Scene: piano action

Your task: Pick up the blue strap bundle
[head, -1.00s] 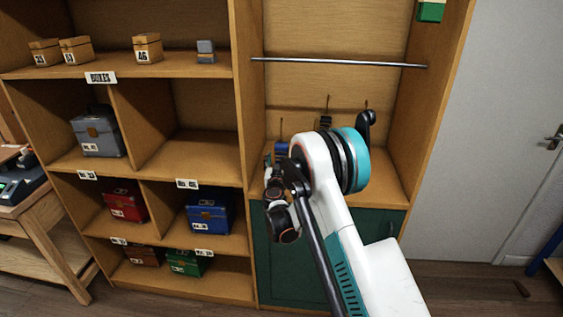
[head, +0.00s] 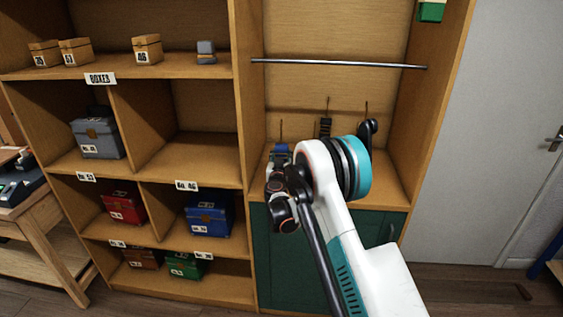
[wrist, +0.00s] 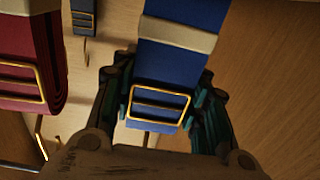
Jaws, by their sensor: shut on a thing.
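The blue strap bundle (wrist: 182,60) has a pale band around it and a gold buckle. It fills the space between the fingers in the wrist view. My gripper (wrist: 160,88) is shut on it, with one dark finger on each side. In the head view, a small blue part of the bundle (head: 281,148) shows at my gripper (head: 279,160), at the left of the tall open bay. My arm hides much of that area.
A red strap bundle (wrist: 28,60) with a gold buckle is close on the left in the wrist view. A dark strap bundle (wrist: 84,18) is farther back. A metal rail (head: 340,63) crosses the bay. Shelves with boxes stand left, including a blue box (head: 209,215).

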